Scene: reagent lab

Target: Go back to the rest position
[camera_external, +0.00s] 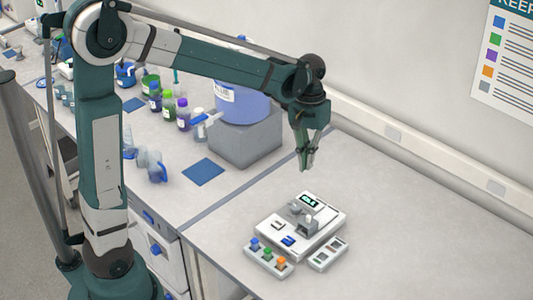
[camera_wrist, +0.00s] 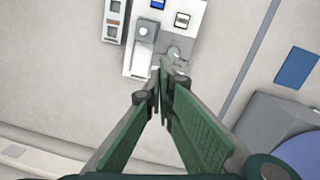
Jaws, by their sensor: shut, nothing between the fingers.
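My gripper (camera_external: 307,165) hangs in the air above the bench, pointing down, a little behind a white instrument (camera_external: 318,232). Its fingers are together and hold nothing. In the wrist view the gripper's fingertips (camera_wrist: 163,90) meet near the middle of the picture. The white instrument (camera_wrist: 135,58) lies beyond them at the top, with a grey part and a small blue piece on it. In the external view the instrument has a small dark display. My gripper appears clear of it, not touching.
A blue container (camera_external: 242,105) stands on a grey block (camera_external: 245,145) left of my gripper. Blocks with coloured tops (camera_external: 268,258) and a small slotted unit (camera_external: 327,254) flank the instrument. Several bottles (camera_external: 168,107) and a blue mat (camera_external: 203,172) are further left.

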